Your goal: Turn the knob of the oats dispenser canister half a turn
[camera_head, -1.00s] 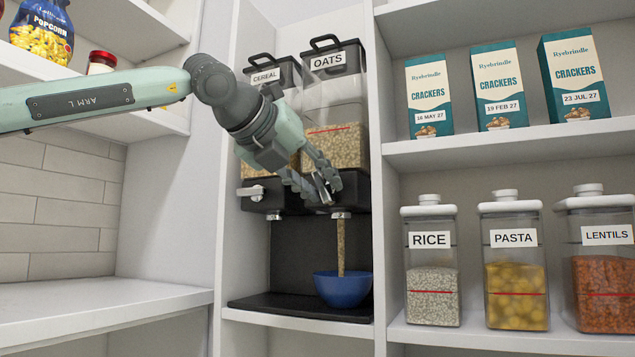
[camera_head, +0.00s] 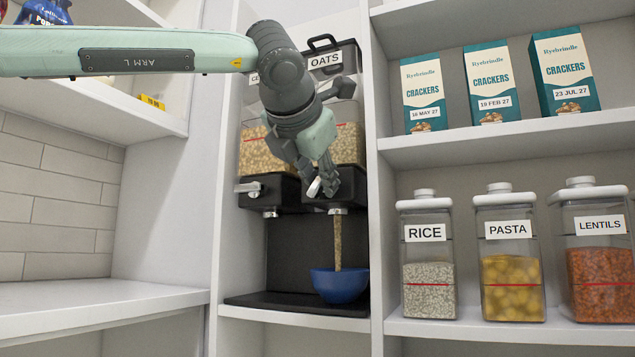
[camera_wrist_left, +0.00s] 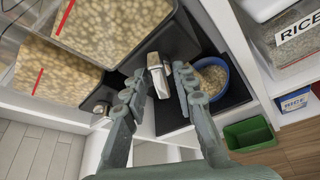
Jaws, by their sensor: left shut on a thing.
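The oats dispenser canister (camera_head: 350,142) stands on the right of a two-canister dispenser, partly hidden behind my left arm. It also shows in the left wrist view (camera_wrist_left: 115,22). My left gripper (camera_head: 322,187) is at the front of its black base, shut on the pale knob (camera_head: 313,188). In the left wrist view the knob (camera_wrist_left: 158,76) is between the fingers. A stream of oats (camera_head: 338,240) falls from the spout into a blue bowl (camera_head: 341,287) below. The bowl also shows in the left wrist view (camera_wrist_left: 226,84). My right gripper is not in view.
The cereal canister (camera_head: 254,150) with its own knob (camera_head: 250,188) is close on the left. A shelf divider (camera_head: 377,230) stands close on the right, with jars such as rice (camera_head: 428,262) beyond. A green bin (camera_wrist_left: 250,134) shows lower down.

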